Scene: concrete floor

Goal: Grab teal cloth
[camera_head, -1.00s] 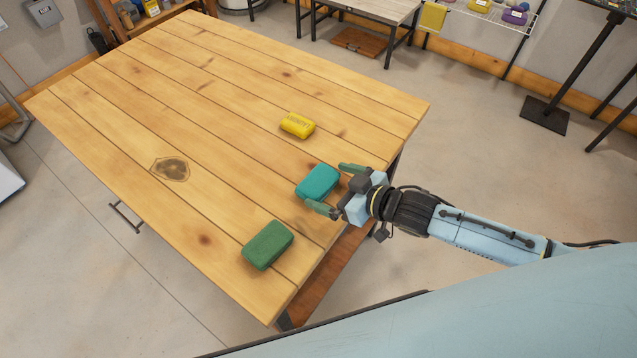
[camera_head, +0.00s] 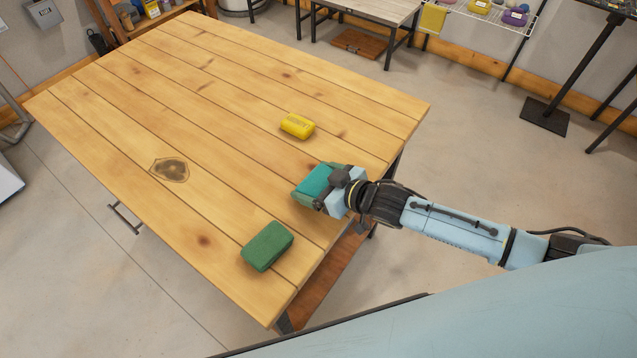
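The teal cloth (camera_head: 315,180) is a folded block near the right edge of the wooden table. My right gripper (camera_head: 308,182) reaches in from the right with its green fingers along two opposite sides of the cloth. The fingers lie close against these sides and look shut on it. The gripper body hides the cloth's right end. The cloth appears to be at table level; I cannot tell any lift. My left gripper is not in view.
A green block-shaped cloth (camera_head: 267,246) lies nearer on the wooden table (camera_head: 215,130), and a yellow one (camera_head: 297,126) lies farther back. The table's left and middle are clear. A grey table (camera_head: 375,8) and a wire shelf (camera_head: 490,14) stand behind.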

